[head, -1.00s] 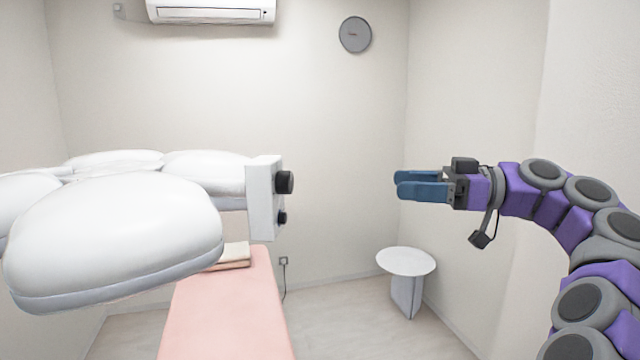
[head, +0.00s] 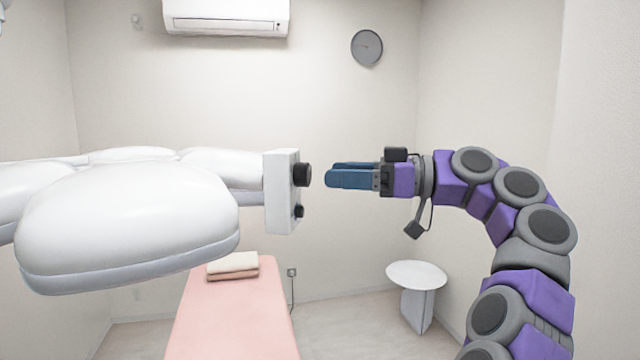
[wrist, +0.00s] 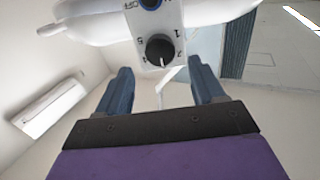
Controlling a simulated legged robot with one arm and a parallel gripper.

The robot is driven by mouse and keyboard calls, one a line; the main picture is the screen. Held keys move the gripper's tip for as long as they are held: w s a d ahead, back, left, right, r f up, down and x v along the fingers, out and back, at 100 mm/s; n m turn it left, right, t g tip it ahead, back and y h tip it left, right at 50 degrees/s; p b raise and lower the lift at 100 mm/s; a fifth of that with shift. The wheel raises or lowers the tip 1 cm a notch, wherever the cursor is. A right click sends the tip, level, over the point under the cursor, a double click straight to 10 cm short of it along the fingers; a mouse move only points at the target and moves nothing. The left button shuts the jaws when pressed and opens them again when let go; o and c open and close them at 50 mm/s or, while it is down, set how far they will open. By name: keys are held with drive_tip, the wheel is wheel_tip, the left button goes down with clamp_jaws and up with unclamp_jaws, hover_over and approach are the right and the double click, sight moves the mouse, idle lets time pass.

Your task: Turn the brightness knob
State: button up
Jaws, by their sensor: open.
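The white control box (head: 281,190) sits at the right end of the large white surgical lamp (head: 130,215). It carries a larger black knob (head: 302,175) above and a smaller dark knob (head: 299,211) below. In the wrist view the black knob (wrist: 160,48) has a white pointer line and numbers around it, and a blue-ringed switch (wrist: 151,3) marked OFF. My gripper (head: 328,175) is open and empty, its blue fingers pointing left, a short gap right of the larger knob. In the wrist view my gripper (wrist: 160,85) has its fingers either side below the knob, not touching it.
A pink treatment bed (head: 235,315) with folded towels (head: 232,265) stands below the lamp. A small white round table (head: 417,274) stands at the right. An air conditioner (head: 226,15) and a clock (head: 367,47) hang on the back wall. Open air surrounds my arm.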

sight(309, 174)
drive_tip(key=a, duration=0.5)
drive_tip(key=shift+w+f+b, duration=0.15)
drive_tip(key=shift+w+b, duration=0.15)
drive_tip(key=shift+w, duration=0.1)
drive_tip(key=shift+d, duration=0.5)
drive_tip(key=shift+a, duration=0.7)
drive_tip(key=c, duration=0.5)
drive_tip(key=shift+d, duration=0.2)
drive_tip(key=c, duration=0.5)
